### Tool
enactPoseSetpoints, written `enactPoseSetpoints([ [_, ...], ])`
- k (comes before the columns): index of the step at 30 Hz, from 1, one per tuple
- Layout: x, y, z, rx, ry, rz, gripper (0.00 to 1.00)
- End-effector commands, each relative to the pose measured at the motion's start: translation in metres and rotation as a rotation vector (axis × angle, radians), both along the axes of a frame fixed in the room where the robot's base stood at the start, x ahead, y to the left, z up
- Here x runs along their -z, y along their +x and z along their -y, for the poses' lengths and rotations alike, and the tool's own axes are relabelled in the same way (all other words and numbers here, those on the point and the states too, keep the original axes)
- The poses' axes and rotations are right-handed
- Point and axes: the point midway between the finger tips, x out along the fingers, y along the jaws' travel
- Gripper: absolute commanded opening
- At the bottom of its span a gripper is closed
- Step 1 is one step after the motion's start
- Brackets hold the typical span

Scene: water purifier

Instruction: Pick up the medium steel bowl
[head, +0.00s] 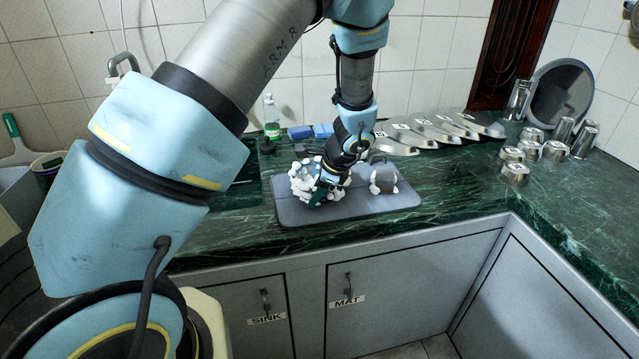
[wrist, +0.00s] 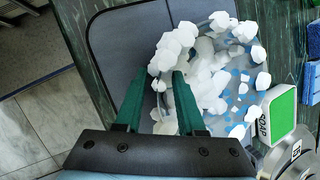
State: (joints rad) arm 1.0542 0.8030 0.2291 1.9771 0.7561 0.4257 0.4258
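A bowl heaped with white foam lumps (wrist: 243,88) sits on the grey mat; its wall, where it shows, has blue spots, and I cannot tell if it is steel. In the head view the foam-covered bowl (head: 303,183) is partly hidden by my gripper. My gripper (wrist: 160,72) is open, pointing down at the bowl's near-left rim. Its right green finger is at the foam, its left one over bare mat; contact is unclear. A small grey rounded object with white lumps (head: 382,178) stands to the right on the mat; its size and kind are unclear.
The grey mat (head: 290,212) lies on a green marble counter. Labelled steel pieces (head: 436,131) line the wall; steel cups (head: 514,172) stand at right. The front of the mat is clear.

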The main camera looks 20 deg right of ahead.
Motion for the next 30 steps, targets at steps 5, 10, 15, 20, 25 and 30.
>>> enactPoseSetpoints([
  [5,-0.0001,-0.0001,0.0001,0.0,0.0,0.0,0.31],
  [10,-0.0001,-0.0001,0.0001,0.0,0.0,0.0,0.12],
  [15,-0.0001,-0.0001,0.0001,0.0,0.0,0.0,0.0],
  [20,-0.0002,-0.0001,0.0002,0.0,0.0,0.0,0.0],
  [25,-0.0002,-0.0001,0.0002,0.0,0.0,0.0,0.0],
  [30,-0.0003,-0.0001,0.0001,0.0,0.0,0.0,0.0],
])
